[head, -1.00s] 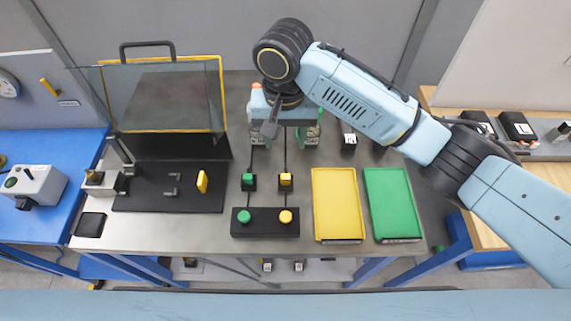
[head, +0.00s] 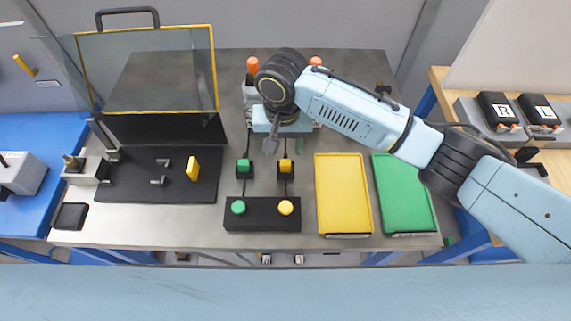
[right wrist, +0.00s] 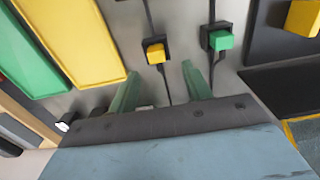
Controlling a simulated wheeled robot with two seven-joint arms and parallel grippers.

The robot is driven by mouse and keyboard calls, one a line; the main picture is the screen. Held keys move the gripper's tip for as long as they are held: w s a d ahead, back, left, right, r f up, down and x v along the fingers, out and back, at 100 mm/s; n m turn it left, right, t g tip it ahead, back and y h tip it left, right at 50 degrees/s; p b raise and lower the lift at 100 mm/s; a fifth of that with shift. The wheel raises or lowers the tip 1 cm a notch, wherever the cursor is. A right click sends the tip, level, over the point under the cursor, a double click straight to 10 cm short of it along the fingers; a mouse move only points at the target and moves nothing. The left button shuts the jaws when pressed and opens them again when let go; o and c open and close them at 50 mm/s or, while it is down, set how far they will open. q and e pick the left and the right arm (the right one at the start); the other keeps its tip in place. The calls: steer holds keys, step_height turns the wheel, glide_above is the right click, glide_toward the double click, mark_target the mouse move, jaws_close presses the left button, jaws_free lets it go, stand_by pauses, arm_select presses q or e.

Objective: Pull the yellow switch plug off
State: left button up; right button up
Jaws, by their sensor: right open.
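The yellow switch plug (head: 285,165) sits on a small black block behind the black button box (head: 262,222), with a dark cable running back from it. It also shows in the right wrist view (right wrist: 155,53). A green plug (head: 243,165) on a similar block stands to its left, and shows in the right wrist view (right wrist: 221,40). My right gripper (head: 285,143) is just behind the plugs. In the right wrist view its two green fingers (right wrist: 160,88) are apart with nothing between them, short of the yellow plug. My left gripper is not in view.
A yellow tray (head: 343,195) and a green tray (head: 404,195) lie to the right of the button box. A black plate (head: 130,185) with a yellow handle (head: 193,168) lies left, before a raised clear panel (head: 150,75). Orange-topped parts (head: 253,66) stand behind my gripper.

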mark_target(285, 162)
steer(key=shift+s+d+f, duration=0.1)
steer(key=shift+d+f, duration=0.05)
steer(key=shift+f, duration=1.2)
steer(key=shift+s+d+f, duration=0.1)
steer(key=shift+f, duration=1.2)
steer(key=c, duration=1.1)
